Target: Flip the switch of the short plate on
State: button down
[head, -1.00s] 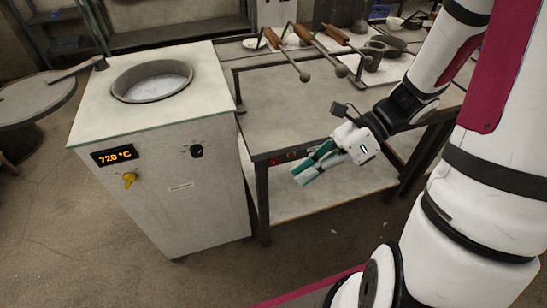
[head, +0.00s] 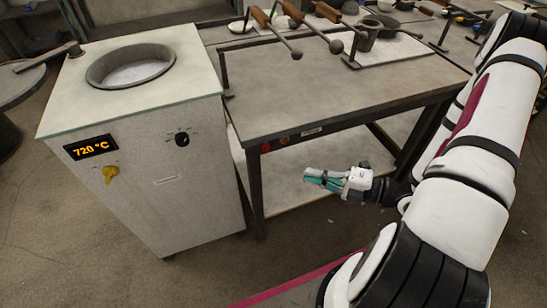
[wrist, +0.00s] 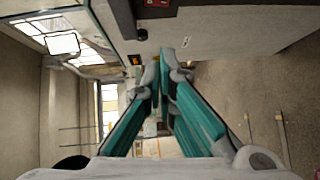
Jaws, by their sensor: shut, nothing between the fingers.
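On the front rail of the metal table sit small red switches, one at the left end (head: 266,147) and one just right of it (head: 283,141). A small pale label plate (head: 312,132) is further right on the rail. Their lettering and on or off positions are too small to read. In the wrist view, a red switch (wrist: 156,3) on a dark bar is cut by the top edge. My gripper (head: 308,178) is shut and empty, with teal fingers pointing left. It is in front of and below the rail, apart from the switches. The fingers also show in the wrist view (wrist: 162,60).
The furnace cabinet (head: 150,200) stands left of the table (head: 330,90). It has a 720 °C display (head: 91,147), a yellow knob (head: 110,175) and a black dial (head: 182,139). Wooden-handled ladles (head: 273,30) lie at the table's back. Floor in front is clear.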

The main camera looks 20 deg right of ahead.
aim_at(266, 146)
jog(key=shift+d+f+m, duration=0.15)
jog(key=shift+f+m, duration=0.1)
jog(key=shift+m, duration=0.05)
jog(key=w+d+b+x, duration=0.1)
jog(key=w+d+x, duration=0.1)
jog(key=x, duration=1.1)
jog(key=shift+b, duration=0.35)
jog(key=shift+d, duration=0.1)
